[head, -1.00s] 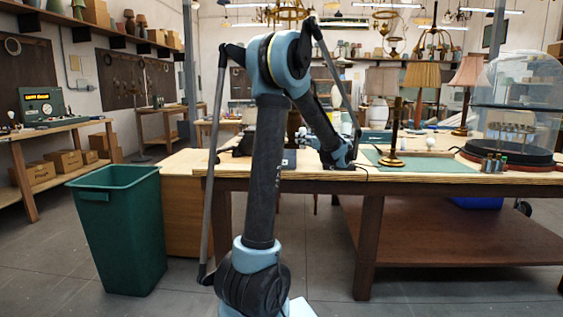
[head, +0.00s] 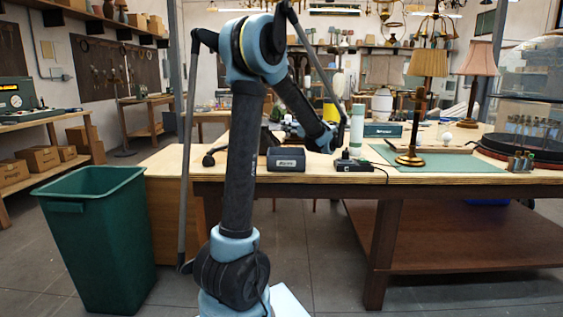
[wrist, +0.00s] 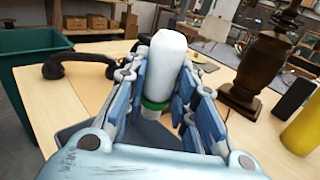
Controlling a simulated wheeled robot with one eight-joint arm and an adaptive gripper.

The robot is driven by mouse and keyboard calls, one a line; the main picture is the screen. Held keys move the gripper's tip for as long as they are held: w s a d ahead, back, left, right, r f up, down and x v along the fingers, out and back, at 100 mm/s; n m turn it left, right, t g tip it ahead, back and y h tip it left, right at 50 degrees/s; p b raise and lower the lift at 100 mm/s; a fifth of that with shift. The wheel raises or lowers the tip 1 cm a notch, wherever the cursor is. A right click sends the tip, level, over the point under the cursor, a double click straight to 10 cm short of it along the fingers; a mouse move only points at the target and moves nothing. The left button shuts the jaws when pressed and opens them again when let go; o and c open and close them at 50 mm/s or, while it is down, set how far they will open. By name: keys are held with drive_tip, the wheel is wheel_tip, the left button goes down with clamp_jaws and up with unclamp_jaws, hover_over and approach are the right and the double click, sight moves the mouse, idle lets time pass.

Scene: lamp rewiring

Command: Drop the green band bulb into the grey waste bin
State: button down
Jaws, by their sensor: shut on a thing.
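A white bulb with a green band (wrist: 165,75) is held between the fingers of my gripper (wrist: 165,90), in the middle of the wrist view. Its rounded white end points up and the green band sits low, near the base. My gripper is shut on it, above the wooden bench. No large grey bin shows. A large green bin (head: 97,235) stands on the floor left of the bench; its rim also shows at the left of the wrist view (wrist: 35,42). It looks empty at the part I can see, and my gripper is to its right.
The wooden bench (head: 400,183) carries a black telephone handset (wrist: 78,62), a small labelled grey box (head: 286,158), a brass lamp with a pleated shade (head: 428,63) and a glass dome (head: 540,75). A brown lamp base (wrist: 262,65) and yellow cylinder (wrist: 303,130) stand right of my gripper.

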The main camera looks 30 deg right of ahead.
drive_tip(key=shift+s+d+f, duration=0.1)
drive_tip(key=shift+f, duration=1.35)
drive_tip(key=shift+d+f, duration=0.1)
drive_tip(key=shift+f, duration=1.35)
drive_tip(key=c, duration=1.2)
unclamp_jaws()
drive_tip(key=shift+c, duration=0.2)
drive_tip(key=shift+s, duration=0.15)
drive_tip(key=v, duration=1.1)
drive_tip(key=shift+s, duration=0.35)
